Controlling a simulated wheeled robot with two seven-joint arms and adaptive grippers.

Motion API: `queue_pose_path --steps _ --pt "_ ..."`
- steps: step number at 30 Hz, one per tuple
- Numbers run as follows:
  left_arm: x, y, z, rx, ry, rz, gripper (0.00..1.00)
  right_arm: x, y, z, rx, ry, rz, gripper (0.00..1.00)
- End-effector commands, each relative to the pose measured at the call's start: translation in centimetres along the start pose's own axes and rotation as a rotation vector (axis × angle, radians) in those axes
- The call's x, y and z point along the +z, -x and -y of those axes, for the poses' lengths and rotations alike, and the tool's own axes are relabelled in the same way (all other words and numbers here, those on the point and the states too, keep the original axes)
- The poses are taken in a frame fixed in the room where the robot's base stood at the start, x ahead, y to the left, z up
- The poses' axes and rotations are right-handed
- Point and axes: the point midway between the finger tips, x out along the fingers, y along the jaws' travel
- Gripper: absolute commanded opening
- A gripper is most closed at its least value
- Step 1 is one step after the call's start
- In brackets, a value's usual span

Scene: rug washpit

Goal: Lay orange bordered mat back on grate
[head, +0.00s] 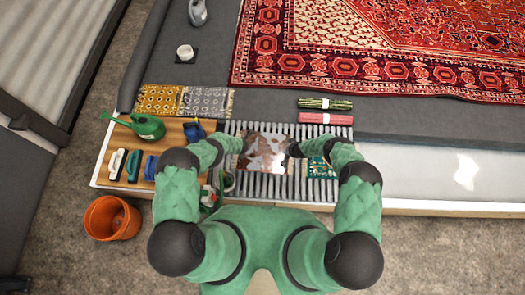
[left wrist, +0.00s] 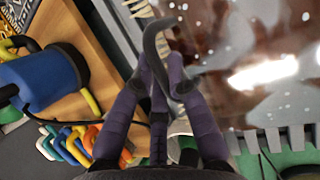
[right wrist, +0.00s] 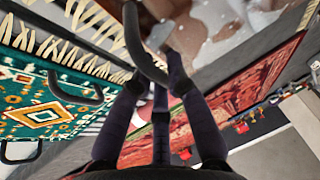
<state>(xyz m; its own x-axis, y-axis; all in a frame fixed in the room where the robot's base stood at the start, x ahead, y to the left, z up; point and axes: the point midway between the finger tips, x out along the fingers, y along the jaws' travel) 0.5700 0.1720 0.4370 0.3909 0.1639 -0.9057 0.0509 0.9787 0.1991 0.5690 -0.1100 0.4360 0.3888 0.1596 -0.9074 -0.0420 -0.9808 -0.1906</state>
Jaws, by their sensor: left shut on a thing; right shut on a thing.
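A glossy sheet with brown and white blotches (head: 265,153) spans between my two grippers over the slatted grey grate (head: 232,128). No orange border is visible on it. My left gripper (head: 241,146) is shut at its left edge; the dark fingers (left wrist: 163,70) partly hide the held part. My right gripper (head: 293,150) is shut at its right edge, and its fingers (right wrist: 155,70) also cover what they hold. A teal mat with an orange diamond and pale fringe (right wrist: 50,110) lies by my right gripper, partly under my arm on the grate (head: 317,167).
A wooden board (head: 176,132) left of the grate holds a green watering can (head: 146,126) and several brushes. Yellow (head: 160,99) and grey (head: 207,101) mats lie behind. Rolled green (head: 324,103) and pink (head: 325,118) mats lie back right. An orange pot (head: 112,218) stands left.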

Motion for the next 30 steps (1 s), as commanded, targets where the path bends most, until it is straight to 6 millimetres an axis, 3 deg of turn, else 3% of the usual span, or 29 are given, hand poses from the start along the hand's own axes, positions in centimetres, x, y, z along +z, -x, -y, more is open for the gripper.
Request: queue_pose_path --steps 14,30 --pt "-0.1 -0.4 0.0 0.002 -0.002 0.001 0.0 -0.1 -0.4 -0.2 0.002 0.001 -0.004 0.0" --pt "-1.0 -2.5 0.5 0.002 -0.002 0.001 0.0 0.8 -2.5 -0.6 0.002 0.001 -0.004 0.0"
